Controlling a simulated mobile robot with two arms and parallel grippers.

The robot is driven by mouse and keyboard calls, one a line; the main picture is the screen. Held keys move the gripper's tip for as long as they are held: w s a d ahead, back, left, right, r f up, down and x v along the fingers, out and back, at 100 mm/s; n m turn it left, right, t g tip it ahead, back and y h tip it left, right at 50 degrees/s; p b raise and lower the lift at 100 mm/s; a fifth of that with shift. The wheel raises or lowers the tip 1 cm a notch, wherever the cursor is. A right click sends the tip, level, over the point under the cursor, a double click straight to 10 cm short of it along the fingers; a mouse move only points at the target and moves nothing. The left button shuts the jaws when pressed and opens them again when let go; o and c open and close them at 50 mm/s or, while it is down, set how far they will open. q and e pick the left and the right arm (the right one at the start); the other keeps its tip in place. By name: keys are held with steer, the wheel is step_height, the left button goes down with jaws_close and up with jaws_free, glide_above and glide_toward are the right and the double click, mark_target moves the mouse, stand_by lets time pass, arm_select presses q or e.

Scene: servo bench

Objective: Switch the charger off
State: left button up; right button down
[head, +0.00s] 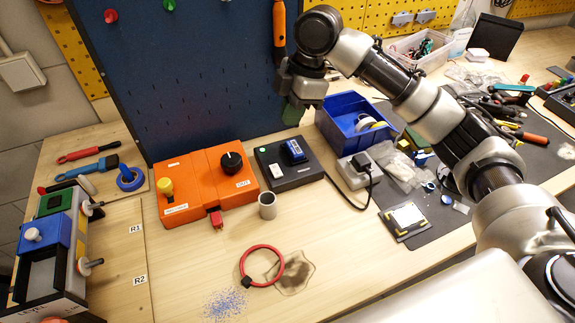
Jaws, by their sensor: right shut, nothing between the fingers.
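A flat dark box (275,178) with a blue block (294,151) on top and a small pale button or label (276,170) stands mid-bench; it looks like the charger. I cannot read whether it is on or off. A grey power block with a black plug and cable (356,171) sits to its right. My right gripper (292,114) is shut and empty, pointing down above and behind the dark box, apart from it, in front of the blue panel. My left gripper is not in view.
An orange unit (205,182) with yellow and black knobs stands left of the dark box. A grey cup (267,205) and a red ring (262,266) are in front. A blue bin (345,118) stands to the right.

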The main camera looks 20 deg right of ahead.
mark_target(276, 174)
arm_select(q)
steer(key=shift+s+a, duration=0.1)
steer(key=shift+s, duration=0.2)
arm_select(e)
steer(key=shift+f, duration=0.1)
steer(key=x, duration=0.4)
steer(key=p+x, duration=0.1)
steer(key=x, duration=0.3)
steer(key=p+x, duration=0.1)
steer(key=x, duration=0.3)
steer(key=shift+d+f, duration=0.2)
steer(key=shift+f, duration=0.15)
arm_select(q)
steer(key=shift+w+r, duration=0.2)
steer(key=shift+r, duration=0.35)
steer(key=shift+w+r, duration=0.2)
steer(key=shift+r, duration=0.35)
arm_select(e)
steer(key=shift+f, duration=0.6)
steer(key=shift+f, duration=0.1)
